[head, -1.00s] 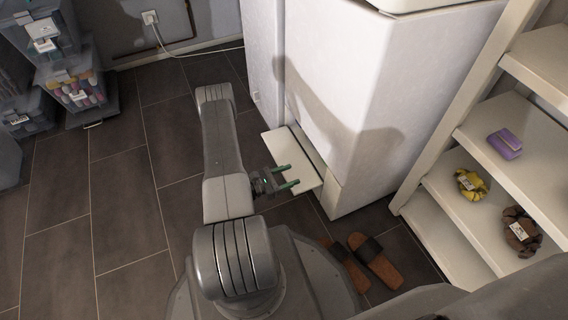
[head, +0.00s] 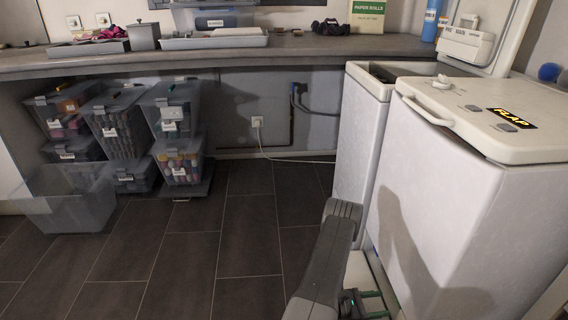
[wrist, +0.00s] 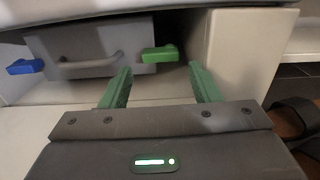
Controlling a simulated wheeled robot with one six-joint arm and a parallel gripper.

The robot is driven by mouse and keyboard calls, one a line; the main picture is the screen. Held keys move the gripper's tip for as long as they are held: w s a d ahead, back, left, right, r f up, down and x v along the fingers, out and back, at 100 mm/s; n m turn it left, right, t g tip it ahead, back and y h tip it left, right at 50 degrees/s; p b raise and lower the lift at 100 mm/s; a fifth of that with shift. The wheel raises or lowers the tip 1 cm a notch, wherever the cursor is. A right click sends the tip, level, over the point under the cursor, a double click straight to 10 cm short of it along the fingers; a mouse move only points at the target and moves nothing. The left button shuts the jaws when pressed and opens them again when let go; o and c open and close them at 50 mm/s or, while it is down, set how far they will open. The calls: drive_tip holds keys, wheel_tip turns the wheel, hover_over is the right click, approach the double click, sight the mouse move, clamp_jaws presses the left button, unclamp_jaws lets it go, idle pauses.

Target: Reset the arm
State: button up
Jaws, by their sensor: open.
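My gripper (head: 366,297) is low in front of the front white toploader (head: 433,222), at the bottom edge of the head view. In the wrist view my gripper (wrist: 160,88) shows its two green fingers spread apart with nothing between them. Beyond the fingers, in an opening low on the machine, is a grey part with a handle (wrist: 90,62). A blue tab (wrist: 25,67) and a green tab (wrist: 160,54) sit at its sides. A pale open flap (wrist: 60,118) lies below the fingers; whether they touch it I cannot tell.
A second toploader (head: 362,110) stands behind, its top open. A grey counter (head: 230,52) runs along the back wall. Stacked clear bins (head: 122,120) and an empty clear bin (head: 75,205) stand at left. The tiled floor (head: 200,255) between is clear. A sandal (wrist: 298,120) lies at right.

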drive_tip(key=shift+w+d+b, duration=0.15)
drive_tip(key=shift+d+b, duration=0.25)
drive_tip(key=shift+d, duration=1.05)
drive_tip(key=shift+w+d+b, duration=0.1)
drive_tip(key=shift+d+b, duration=0.25)
drive_tip(key=shift+d, duration=1.1)
